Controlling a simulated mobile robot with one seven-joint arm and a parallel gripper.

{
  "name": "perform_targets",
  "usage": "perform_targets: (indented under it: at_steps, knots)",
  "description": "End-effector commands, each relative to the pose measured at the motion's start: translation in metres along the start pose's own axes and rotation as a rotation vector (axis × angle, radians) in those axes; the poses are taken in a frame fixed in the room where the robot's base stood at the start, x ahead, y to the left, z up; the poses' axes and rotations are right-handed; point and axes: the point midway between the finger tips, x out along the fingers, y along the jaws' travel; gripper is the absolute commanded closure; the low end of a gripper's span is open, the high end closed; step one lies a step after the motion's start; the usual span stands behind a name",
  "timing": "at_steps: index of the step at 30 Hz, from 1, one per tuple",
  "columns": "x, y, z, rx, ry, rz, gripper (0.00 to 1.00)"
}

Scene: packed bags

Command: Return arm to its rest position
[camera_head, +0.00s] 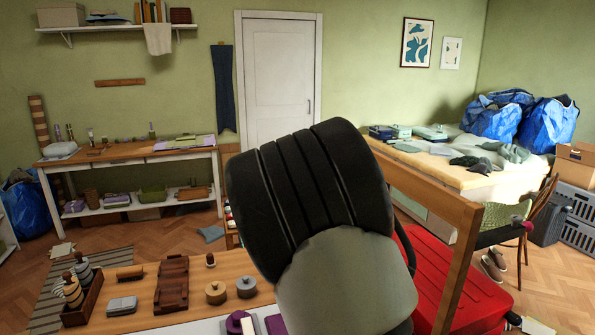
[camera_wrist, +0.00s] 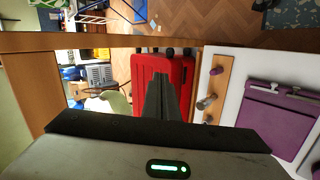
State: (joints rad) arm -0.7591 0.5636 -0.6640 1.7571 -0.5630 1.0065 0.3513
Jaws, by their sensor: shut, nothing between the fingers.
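My gripper (camera_wrist: 161,95) shows in the wrist view with its two fingers together, shut and empty. Behind the fingers in that view is a red suitcase (camera_wrist: 181,72). In the head view my arm rises large in the middle and hides part of the room; my gripper's fingers cannot be made out there. The red suitcase (camera_head: 455,285) shows to the right of my arm. The wooden table (camera_head: 215,272) lies in front, and my arm is over its right part.
A tray with wooden pieces (camera_head: 82,300), a brown rack (camera_head: 172,284) and round pots (camera_head: 246,287) stand on the table. A wooden post and beam (camera_head: 460,250) stand close right of my arm. A bed (camera_head: 450,165) bears blue bags (camera_head: 548,125). Floor is open at left centre.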

Motion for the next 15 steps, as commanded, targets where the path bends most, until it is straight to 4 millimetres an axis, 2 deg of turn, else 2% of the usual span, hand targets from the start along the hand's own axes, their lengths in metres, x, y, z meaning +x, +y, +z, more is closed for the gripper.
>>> perform_targets:
  at_steps: [5,9,15]
  knots:
    - [-0.012,0.012,0.053,0.083,-0.017,-0.265,1.00]
    - [-0.040,0.018,0.097,0.146,0.023,-0.471,1.00]
    - [-0.090,0.028,0.159,0.229,0.145,-0.672,1.00]
